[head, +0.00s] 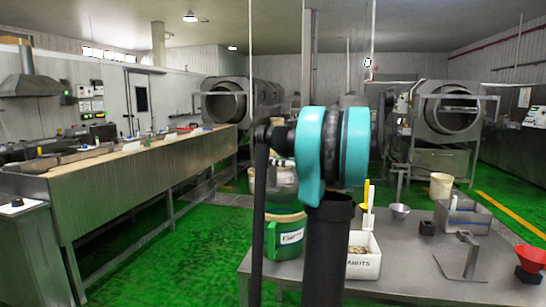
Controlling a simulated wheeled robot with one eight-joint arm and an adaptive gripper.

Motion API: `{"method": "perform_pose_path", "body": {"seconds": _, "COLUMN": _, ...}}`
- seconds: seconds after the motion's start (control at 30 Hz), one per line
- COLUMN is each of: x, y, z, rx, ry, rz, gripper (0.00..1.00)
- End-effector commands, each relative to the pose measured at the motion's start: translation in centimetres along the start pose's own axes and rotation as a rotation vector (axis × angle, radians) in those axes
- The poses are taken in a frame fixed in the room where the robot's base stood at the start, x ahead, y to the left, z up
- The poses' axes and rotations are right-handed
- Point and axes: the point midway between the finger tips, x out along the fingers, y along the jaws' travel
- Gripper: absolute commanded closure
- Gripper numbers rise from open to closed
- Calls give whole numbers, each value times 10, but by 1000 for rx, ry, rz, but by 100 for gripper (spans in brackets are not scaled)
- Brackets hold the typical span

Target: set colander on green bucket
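A green bucket (285,240) with a pale rim and a white label stands at the left end of the grey metal table, partly hidden by my arm. A small grey metal bowl (400,210) is toward the back of the table, right of my arm. I cannot tell whether it is the colander; no other clear colander shows. My arm's teal joint and dark links fill the middle of the head view. My gripper does not show.
On the table (400,275) are a white labelled bin (363,263), a grey crate (463,217), a metal stand (466,258) and a red funnel (530,258). A long metal counter (150,175) runs along the left. Green floor (165,255) lies open between them.

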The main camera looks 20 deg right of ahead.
Motion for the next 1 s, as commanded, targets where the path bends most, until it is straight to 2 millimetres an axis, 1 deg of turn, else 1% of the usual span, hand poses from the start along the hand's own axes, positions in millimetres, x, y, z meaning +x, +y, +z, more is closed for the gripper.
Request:
{"method": "perform_pose_path", "body": {"seconds": 0.1, "x": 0, "y": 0, "z": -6, "rx": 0, "ry": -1, "rz": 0, "gripper": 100}}
{"method": "perform_pose_path", "body": {"seconds": 0.27, "x": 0, "y": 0, "z": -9, "rx": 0, "ry": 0, "rz": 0, "gripper": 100}}
{"method": "perform_pose_path", "body": {"seconds": 1.0, "x": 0, "y": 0, "z": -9, "rx": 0, "ry": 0, "rz": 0, "gripper": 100}}
